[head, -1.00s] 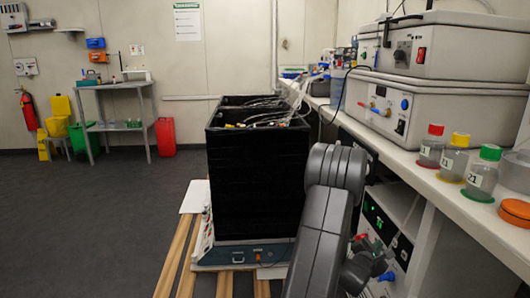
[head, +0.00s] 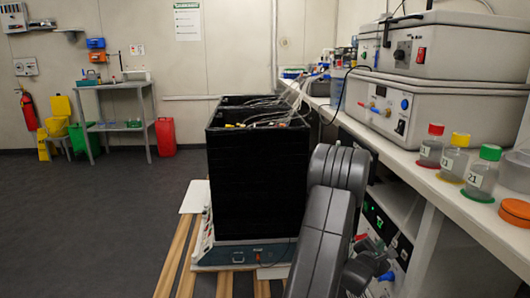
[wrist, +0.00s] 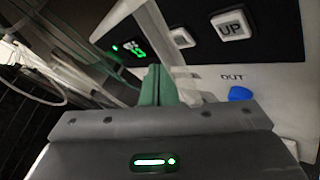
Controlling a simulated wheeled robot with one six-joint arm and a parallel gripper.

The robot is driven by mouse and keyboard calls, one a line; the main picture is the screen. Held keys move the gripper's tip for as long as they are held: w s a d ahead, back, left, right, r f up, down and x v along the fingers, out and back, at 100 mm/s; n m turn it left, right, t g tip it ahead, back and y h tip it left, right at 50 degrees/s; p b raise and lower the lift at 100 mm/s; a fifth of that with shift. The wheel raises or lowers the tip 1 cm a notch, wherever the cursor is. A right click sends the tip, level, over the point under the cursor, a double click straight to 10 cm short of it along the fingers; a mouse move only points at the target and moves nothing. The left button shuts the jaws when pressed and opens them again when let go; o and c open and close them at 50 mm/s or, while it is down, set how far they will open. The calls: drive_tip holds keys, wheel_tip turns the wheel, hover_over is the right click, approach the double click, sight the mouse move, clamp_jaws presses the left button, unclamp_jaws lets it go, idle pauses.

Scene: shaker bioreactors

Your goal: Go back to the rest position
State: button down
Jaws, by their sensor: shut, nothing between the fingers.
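My arm shows in the head view, folded at the bottom centre-right in front of the bench. My gripper (wrist: 157,86) shows in the wrist view, with its green fingers together and nothing between them. I cannot tell the exact gap between the fingertips and the panel. In the head view the fingers are hidden behind my arm.
A black box-shaped shaker unit (head: 257,185) stands left of my arm on wooden slats (head: 180,255). The bench (head: 430,178) on the right holds grey instruments (head: 438,105), capped bottles (head: 453,158) and an orange lid (head: 515,212). The dark floor (head: 80,220) at left is clear.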

drive_tip(key=shift+a+m+g+h, duration=0.2)
drive_tip(key=shift+a+m, duration=0.65)
drive_tip(key=shift+m, duration=2.7)
drive_tip(key=shift+a+m+g+h, duration=0.15)
drive_tip(key=shift+a+m, duration=0.75)
drive_tip(key=shift+m, duration=2.7)
drive_tip(key=shift+a+m+g+h, duration=0.2)
drive_tip(key=shift+a+m, duration=0.65)
drive_tip(key=shift+m, duration=2.7)
